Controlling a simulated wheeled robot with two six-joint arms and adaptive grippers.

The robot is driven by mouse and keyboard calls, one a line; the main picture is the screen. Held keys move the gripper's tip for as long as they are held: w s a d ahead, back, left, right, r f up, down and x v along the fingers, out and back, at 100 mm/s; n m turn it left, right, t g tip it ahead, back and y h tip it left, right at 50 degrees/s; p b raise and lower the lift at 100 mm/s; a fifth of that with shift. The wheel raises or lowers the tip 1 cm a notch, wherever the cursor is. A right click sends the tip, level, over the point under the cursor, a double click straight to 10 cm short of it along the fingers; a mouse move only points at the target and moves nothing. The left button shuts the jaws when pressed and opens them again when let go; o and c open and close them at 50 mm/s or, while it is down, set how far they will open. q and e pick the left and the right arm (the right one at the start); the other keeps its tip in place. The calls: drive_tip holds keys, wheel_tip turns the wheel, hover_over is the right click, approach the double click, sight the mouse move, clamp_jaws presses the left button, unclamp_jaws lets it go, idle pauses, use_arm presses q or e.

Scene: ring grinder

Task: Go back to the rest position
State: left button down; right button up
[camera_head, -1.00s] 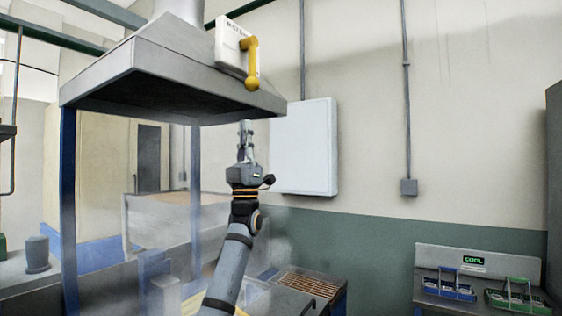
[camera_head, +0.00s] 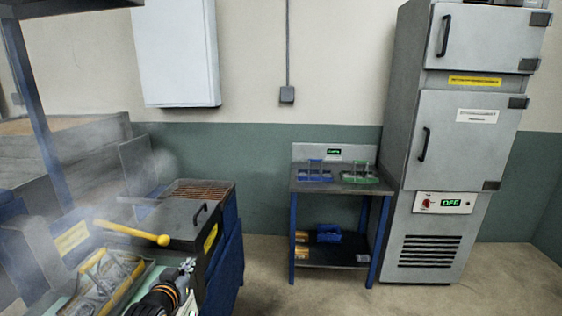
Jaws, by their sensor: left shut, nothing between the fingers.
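Only the gripper and a short part of my wrist show. My right gripper is not in view.
A bench with a grill-like grate (camera_head: 198,190) and a yellow-handled lever (camera_head: 132,234) stands at left, with haze over it. A small table (camera_head: 340,186) holds a blue carrier (camera_head: 314,175) and a green carrier (camera_head: 360,178). A tall grey cabinet (camera_head: 460,140) reads OFF. Floor at right is clear.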

use_arm(q)
drive_tip(key=s+d+f+m+g, duration=0.1)
drive_tip(key=s+f+g, duration=0.55)
drive_tip(key=s, duration=0.85)
drive_tip(key=s+f+g, duration=0.4)
drive_tip(key=s+f, duration=0.6)
drive_tip(key=s, duration=0.5)
wheel_tip(320, 180, down, 24)
drive_tip(key=a+g, duration=0.2)
drive_tip(key=s+a+f, duration=0.1)
drive_tip(key=s+f, duration=1.7)
drive_tip(key=s, duration=0.2)
drive_tip(key=shift+s+a+f+g+y, duration=0.15)
drive_tip(key=shift+s+a+g+y, duration=0.15)
drive_tip(key=shift+g+y, duration=0.1)
